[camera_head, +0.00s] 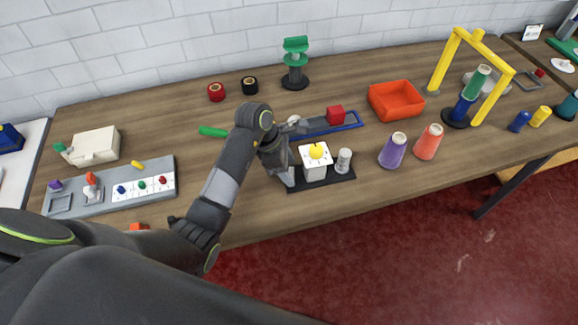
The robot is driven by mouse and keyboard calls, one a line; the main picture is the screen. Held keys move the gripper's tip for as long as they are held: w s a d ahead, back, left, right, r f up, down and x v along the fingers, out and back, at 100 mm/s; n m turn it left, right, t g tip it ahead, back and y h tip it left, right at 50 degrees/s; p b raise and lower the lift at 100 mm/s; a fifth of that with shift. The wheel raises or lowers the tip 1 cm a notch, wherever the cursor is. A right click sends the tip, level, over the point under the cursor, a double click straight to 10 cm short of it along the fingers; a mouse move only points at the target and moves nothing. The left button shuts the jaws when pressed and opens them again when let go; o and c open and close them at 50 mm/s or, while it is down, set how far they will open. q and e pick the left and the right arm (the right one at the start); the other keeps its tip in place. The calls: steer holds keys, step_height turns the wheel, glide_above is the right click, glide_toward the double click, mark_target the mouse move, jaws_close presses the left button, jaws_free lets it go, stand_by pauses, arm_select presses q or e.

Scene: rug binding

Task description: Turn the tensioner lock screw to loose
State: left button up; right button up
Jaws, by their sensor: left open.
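A black base plate (335,181) near the front middle of the table carries a white block (315,171) with a round yellow knob (316,151) on top. A small grey-white cylinder (343,161) stands at the plate's right end. I cannot tell for sure which part is the tensioner lock screw; the yellow knob may be it. My left gripper (289,177) is open and points down just left of the white block. Whether it touches the block is unclear. My right gripper is not in view.
Behind the block lies a blue-edged tray (348,127) with a red cube (335,115). An orange bin (396,100), purple cone (393,151) and coral cone (428,142) stand to the right. A yellow frame (479,47) is farther right. A grey panel (150,175) lies left.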

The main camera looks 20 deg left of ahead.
arm_select(q)
steer(key=shift+d+f, duration=0.1)
steer(key=shift+f, duration=0.2)
steer(key=c, duration=1)
steer(key=shift+n+t, duration=0.3)
steer(key=shift+n, duration=0.5)
steer(key=o, duration=1)
steer(key=shift+r, duration=0.1)
